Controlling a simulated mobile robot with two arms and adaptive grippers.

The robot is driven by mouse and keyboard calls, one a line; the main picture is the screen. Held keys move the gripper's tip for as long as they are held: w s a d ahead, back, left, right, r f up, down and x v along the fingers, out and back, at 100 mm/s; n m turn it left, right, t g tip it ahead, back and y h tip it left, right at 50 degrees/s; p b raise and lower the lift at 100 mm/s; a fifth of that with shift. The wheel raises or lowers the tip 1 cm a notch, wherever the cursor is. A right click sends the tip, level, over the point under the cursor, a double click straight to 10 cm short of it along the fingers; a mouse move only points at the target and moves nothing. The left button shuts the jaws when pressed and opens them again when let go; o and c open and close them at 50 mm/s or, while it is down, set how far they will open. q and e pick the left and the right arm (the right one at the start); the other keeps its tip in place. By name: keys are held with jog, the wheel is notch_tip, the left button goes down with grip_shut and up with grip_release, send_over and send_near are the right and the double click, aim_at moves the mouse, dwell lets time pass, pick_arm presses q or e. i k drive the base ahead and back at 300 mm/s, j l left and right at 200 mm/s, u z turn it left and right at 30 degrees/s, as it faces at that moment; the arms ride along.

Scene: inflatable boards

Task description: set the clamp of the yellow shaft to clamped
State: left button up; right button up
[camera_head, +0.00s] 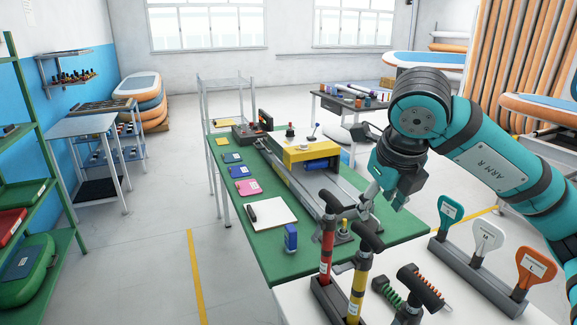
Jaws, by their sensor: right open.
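A hand pump with a yellow shaft (357,290) stands upright in the front, with a black T-handle on top. A small dark part sticks out to the left of its upper shaft; I cannot tell whether this is the clamp or how it is set. A similar pump with a red shaft (327,250) stands just behind and to the left. My right gripper (372,196) is open, pointing down above the green table, behind and above the yellow shaft and apart from it. My left gripper is out of view.
The green table (270,255) holds a yellow-topped machine (309,151), a white sheet (268,213) and a blue bottle (290,238). Teal, white and orange paddles (487,236) stand in a rack farther right.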

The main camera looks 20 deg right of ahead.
aim_at(338, 269)
jog(key=k+j, duration=0.8)
